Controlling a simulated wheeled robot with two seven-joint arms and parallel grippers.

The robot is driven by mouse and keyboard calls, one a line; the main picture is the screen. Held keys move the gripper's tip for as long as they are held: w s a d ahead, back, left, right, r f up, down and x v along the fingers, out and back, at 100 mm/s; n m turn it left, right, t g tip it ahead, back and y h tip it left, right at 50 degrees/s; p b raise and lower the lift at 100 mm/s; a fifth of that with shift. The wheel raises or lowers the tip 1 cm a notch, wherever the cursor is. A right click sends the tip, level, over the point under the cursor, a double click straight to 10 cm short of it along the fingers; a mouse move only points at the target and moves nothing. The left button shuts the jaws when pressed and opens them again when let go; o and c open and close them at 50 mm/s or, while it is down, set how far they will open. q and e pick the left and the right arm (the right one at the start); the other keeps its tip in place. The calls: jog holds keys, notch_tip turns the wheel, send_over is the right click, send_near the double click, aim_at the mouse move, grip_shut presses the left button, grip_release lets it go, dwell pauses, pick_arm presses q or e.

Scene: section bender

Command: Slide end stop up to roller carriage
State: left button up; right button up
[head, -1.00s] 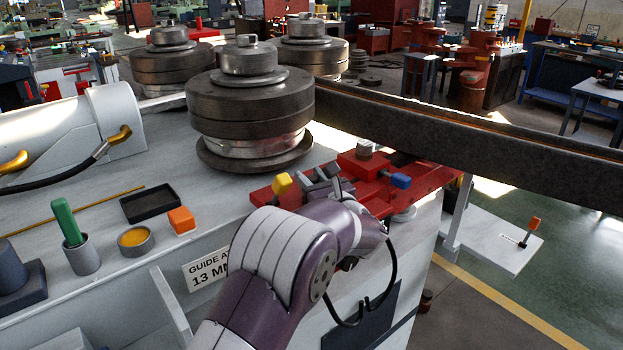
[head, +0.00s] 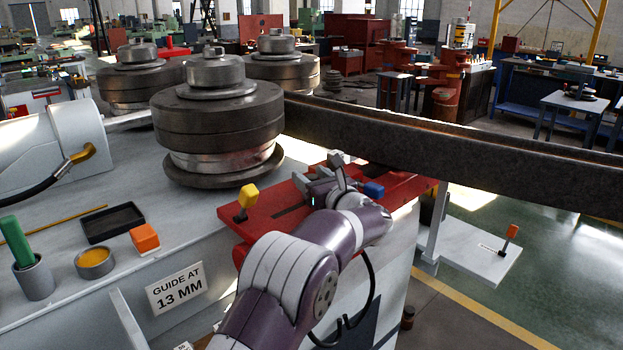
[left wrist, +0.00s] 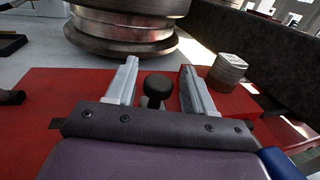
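The red plate (head: 285,205) with a dark slot lies in front of the large steel rollers. A small silver roller (left wrist: 229,70) stands on it; it also shows in the head view (head: 336,158). I cannot tell for certain which part is the roller carriage and which the end stop. My left gripper (left wrist: 157,82) is open over the plate, its two pale fingers on either side of a small black knob (left wrist: 157,88). The fingers look apart from the knob. In the head view the left gripper (head: 328,185) partly hides the plate. My right gripper is not in view.
A yellow knob (head: 248,195) and a blue knob (head: 373,189) flank my left gripper. A large roller stack (head: 217,120) and a long dark beam (head: 440,140) stand behind.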

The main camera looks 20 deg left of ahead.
pick_arm(q)
jog(key=shift+w+d, duration=0.1)
jog(key=shift+w, duration=0.1)
jog(key=shift+s+d+f, duration=0.1)
jog(key=shift+s+d, duration=0.1)
jog(key=shift+s, duration=0.05)
jog(key=b+v, duration=0.3)
jog(key=v, duration=0.8)
jog(key=shift+d, duration=0.15)
jog(key=shift+s+d, duration=0.3)
jog(key=shift+d, duration=0.05)
